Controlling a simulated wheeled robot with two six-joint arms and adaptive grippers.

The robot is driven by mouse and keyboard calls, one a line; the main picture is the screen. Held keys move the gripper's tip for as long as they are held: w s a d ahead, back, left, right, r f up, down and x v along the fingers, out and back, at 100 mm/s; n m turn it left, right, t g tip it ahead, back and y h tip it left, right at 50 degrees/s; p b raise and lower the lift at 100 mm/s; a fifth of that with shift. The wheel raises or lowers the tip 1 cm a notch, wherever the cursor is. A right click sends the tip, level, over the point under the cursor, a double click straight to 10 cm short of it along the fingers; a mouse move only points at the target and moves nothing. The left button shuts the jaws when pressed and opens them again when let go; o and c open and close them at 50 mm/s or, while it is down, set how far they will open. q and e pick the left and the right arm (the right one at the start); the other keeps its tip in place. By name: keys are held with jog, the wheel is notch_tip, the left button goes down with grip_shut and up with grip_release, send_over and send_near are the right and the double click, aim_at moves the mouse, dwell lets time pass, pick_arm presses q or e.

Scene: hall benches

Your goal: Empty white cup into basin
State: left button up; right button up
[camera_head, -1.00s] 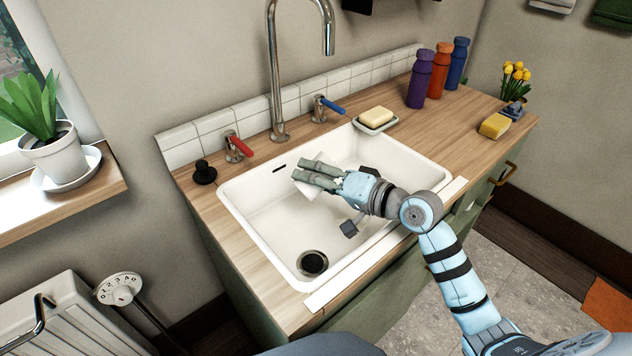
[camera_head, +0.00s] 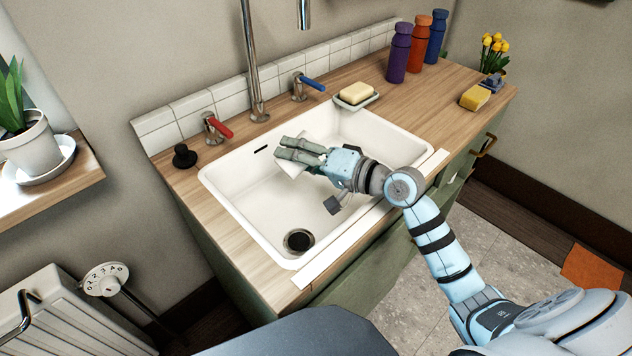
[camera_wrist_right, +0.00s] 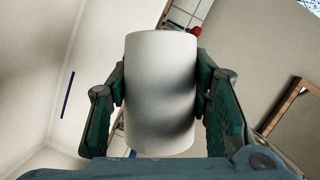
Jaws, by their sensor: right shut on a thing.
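The white cup (camera_wrist_right: 160,90) is between the fingers of my right gripper (camera_head: 292,155), which is shut on it. In the head view only a small white part of the cup (camera_head: 288,170) shows beside the fingers, and it looks tilted over the basin. The cup's mouth and contents cannot be seen. The white basin (camera_head: 235,195) is set in the wooden counter, and my right gripper is above its left-middle part. The dark drain (camera_head: 299,240) lies at the basin's near left and looks open. My left gripper does not show.
A tall chrome faucet (camera_head: 255,75) stands behind the basin, between a red-handled tap (camera_head: 215,128) and a blue-handled tap (camera_head: 306,86). A black plug (camera_head: 184,156) sits at the left. A soap dish (camera_head: 357,99), several bottles (camera_head: 398,55) and a yellow sponge (camera_head: 475,97) stand right.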

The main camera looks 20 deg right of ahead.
jog(key=shift+r+m, duration=0.15)
jog(key=shift+m, duration=0.15)
jog(key=shift+r+m+y+p, duration=0.2)
jog(key=shift+m+y+p, duration=0.1)
jog(key=shift+p, duration=0.05)
dwell(0.5)
jog(key=shift+d+r+m, duration=0.1)
jog(key=shift+r+m, duration=0.05)
jog(key=shift+m, duration=0.25)
jog(key=shift+d+r+m+t+y, duration=0.1)
jog(key=shift+r+m+t+y, duration=0.2)
jog(key=shift+m, duration=0.2)
